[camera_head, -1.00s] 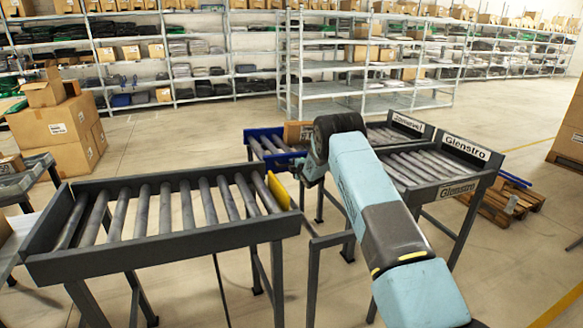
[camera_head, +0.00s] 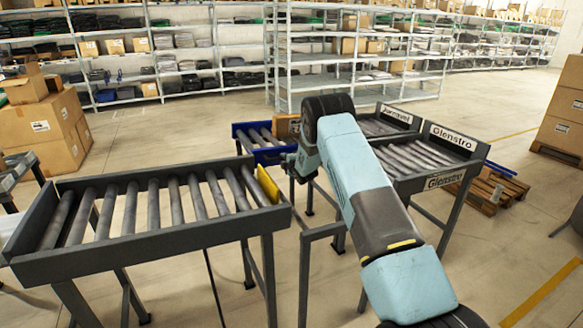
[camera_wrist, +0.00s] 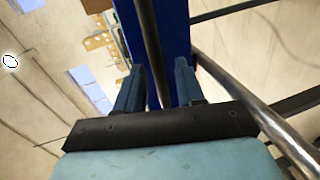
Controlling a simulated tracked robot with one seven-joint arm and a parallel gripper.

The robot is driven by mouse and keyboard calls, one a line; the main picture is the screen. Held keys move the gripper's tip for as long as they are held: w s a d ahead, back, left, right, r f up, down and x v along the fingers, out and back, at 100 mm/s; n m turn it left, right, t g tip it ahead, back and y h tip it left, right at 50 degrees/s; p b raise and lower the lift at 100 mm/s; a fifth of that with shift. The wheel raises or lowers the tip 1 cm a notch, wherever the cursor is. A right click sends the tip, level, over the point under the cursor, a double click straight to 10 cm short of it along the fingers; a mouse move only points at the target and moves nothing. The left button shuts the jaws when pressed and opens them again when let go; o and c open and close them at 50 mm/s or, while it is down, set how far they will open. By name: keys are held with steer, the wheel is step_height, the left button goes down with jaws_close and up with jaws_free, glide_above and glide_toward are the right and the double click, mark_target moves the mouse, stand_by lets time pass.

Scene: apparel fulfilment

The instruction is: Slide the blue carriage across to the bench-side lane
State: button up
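The blue carriage (camera_head: 240,140) is a blue-sided frame with grey rollers. In the head view it stands beyond the near roller lane's right end and left of the lane with the upper sign. A brown box (camera_head: 286,126) shows at its far right, partly behind my arm. My gripper (camera_head: 301,168) is at the carriage's near right side, its fingers small there. In the wrist view my gripper (camera_wrist: 158,85) has its fingers apart, with a grey rod (camera_wrist: 150,40) running between them over a blue surface (camera_wrist: 178,35). I cannot tell whether either finger touches.
A roller lane (camera_head: 140,243) with a yellow end plate (camera_head: 267,184) is at the near left. Two signed lanes stand at right, the nearer marked Glenstro (camera_head: 454,136). Cartons (camera_head: 45,128) stand left, a wooden pallet (camera_head: 480,193) right. Open floor lies behind, before the shelves.

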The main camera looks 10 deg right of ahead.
steer(key=v, duration=1)
steer(key=shift+s, duration=0.2)
steer(key=shift+f, duration=0.1)
steer(key=s+d+r+m+g+h, duration=0.15)
steer(key=s+r+m, duration=0.25)
steer(key=s+r, duration=0.45)
steer(key=s+d+r+m+g+h, duration=0.1)
steer(key=s+d+r+m, duration=0.3)
steer(key=r, duration=0.7)
steer(key=s+d+r+m+g+h, duration=0.1)
steer(key=s+r+m+h, duration=0.15)
steer(key=s+r, duration=0.65)
steer(key=s+r+m+g, duration=0.1)
steer(key=s+m+g, duration=0.1)
steer(key=s, duration=1.1)
steer(key=s+a+r+m+g, duration=0.1)
steer(key=s+m, duration=0.3)
steer(key=s, duration=1)
steer(key=s+r+m+g, duration=0.3)
steer(key=s+m, duration=0.1)
steer(key=s, duration=1)
steer(key=shift+a+y, duration=0.4)
